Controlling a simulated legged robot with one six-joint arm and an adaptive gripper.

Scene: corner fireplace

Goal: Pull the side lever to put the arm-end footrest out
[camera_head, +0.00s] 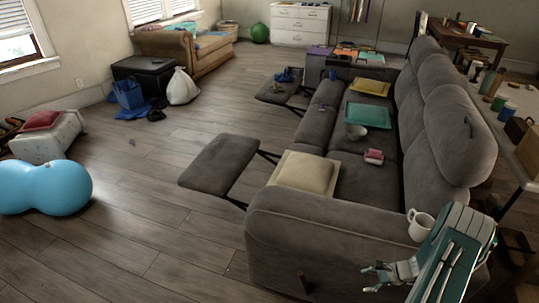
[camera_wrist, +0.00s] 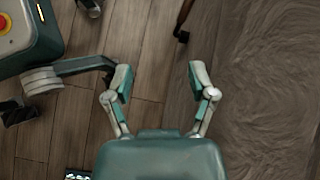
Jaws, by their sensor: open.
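A long grey sofa (camera_head: 350,235) runs from the near right to the back. A brown side lever (camera_head: 304,283) sticks out low on the outer side of its near arm. In the wrist view, a dark brown curved piece that looks like this lever (camera_wrist: 183,20) shows at the top, beyond my fingertips. My gripper (camera_head: 371,278) is beside the near arm, right of the lever and apart from it. In the wrist view my gripper (camera_wrist: 159,76) is open and empty. The near footrest (camera_head: 220,164) is out in front of the sofa; the far footrest (camera_head: 284,91) is also out.
A white mug (camera_head: 420,224) stands on the sofa's near arm, close to my arm. A cream cushion (camera_head: 302,172) lies on the near seat. A blue peanut ball (camera_head: 45,187) is at the left. A cluttered side table (camera_head: 520,100) stands behind the sofa. The wood floor at front left is clear.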

